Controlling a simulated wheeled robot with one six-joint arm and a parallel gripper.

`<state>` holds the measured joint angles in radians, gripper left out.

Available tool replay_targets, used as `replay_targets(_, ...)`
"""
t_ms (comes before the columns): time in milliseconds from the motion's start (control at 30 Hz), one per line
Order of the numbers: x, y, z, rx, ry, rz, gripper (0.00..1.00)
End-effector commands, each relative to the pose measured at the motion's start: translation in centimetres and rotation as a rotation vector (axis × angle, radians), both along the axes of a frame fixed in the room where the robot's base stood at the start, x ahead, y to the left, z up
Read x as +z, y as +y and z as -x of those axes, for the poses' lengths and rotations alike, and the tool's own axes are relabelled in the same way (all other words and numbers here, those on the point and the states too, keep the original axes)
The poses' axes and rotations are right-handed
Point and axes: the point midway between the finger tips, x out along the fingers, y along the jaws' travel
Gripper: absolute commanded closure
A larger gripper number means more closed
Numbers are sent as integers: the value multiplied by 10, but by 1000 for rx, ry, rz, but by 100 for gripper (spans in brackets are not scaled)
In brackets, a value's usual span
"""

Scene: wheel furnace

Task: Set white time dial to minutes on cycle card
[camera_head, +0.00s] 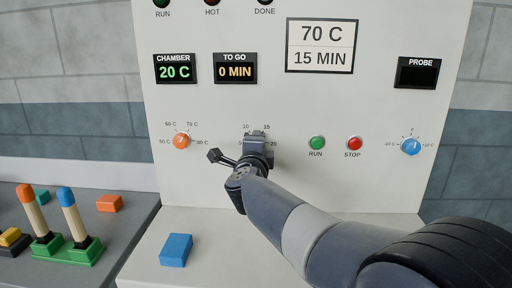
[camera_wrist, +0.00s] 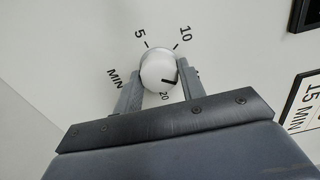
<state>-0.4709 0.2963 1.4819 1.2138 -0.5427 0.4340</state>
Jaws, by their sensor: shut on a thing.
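The white time dial (camera_wrist: 158,68) sits between the two fingers of my gripper (camera_wrist: 160,78), which is shut on it. In the wrist view a short black mark shows at the dial's lower right, towards the right finger. The printed 5, 10 and 20 are visible around it; the 15 is not visible there. In the head view my gripper (camera_head: 256,142) covers the dial, with 10 and 15 showing above. The cycle card (camera_head: 320,46) reads 70 C, 15 MIN; part of it also shows in the wrist view (camera_wrist: 303,104).
An orange dial (camera_head: 181,141) is at left and a blue dial (camera_head: 411,146) at right. The green RUN button (camera_head: 317,143) and red STOP button (camera_head: 354,143) are right of my gripper. The display (camera_head: 235,69) reads 0 MIN. A blue block (camera_head: 176,250) lies on the ledge.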

Motion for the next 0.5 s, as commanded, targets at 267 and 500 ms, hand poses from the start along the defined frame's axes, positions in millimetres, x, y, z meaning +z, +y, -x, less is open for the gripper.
replay_targets(267,-1,0,0,0,2,1,59)
replay_targets(500,0,0,0,0,1,1,41)
